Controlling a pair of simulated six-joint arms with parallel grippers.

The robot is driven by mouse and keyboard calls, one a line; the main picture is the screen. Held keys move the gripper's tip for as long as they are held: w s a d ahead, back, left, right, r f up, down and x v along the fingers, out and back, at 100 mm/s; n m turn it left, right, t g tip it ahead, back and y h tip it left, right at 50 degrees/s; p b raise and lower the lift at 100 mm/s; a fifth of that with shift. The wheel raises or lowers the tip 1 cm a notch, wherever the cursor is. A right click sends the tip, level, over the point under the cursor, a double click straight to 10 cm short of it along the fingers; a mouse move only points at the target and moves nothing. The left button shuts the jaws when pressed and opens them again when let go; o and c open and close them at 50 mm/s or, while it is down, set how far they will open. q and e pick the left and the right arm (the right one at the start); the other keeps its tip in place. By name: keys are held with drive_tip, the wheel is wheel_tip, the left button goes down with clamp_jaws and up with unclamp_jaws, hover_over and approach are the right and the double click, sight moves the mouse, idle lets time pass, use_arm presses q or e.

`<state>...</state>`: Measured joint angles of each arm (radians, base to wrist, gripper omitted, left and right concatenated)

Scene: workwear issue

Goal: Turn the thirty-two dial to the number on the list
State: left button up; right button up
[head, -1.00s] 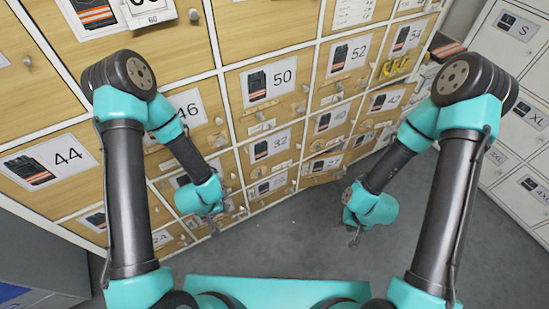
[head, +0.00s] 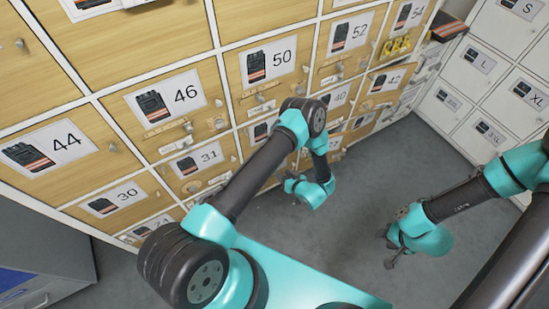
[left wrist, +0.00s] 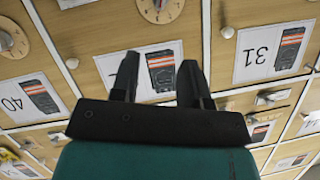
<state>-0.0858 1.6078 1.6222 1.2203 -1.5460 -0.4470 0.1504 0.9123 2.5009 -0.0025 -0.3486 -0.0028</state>
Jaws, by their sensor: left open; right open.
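A round, numbered wooden dial (left wrist: 160,8) with a pale knob is cut by the top edge there. My left gripper (left wrist: 157,78) is open and empty, apart from the dial. In the head view it (head: 291,184) is small, low beside the cabinet. My right gripper (head: 390,256) is open and empty over the floor. The list cannot be read.
Neighbouring drawers are labelled 31 (left wrist: 270,52) and 40 (left wrist: 32,98); another dial (left wrist: 7,42) is at the left. Small handles and knobs stick out from the drawer fronts. White lockers (head: 490,70) stand at the right. Grey floor (head: 340,225) is free between the arms.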

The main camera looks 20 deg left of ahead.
use_arm(q)
drive_tip(key=shift+a, duration=0.15)
drive_tip(key=x, duration=1.7)
drive_tip(key=shift+a, duration=0.1)
drive_tip(key=shift+c, duration=0.4)
clamp_jaws()
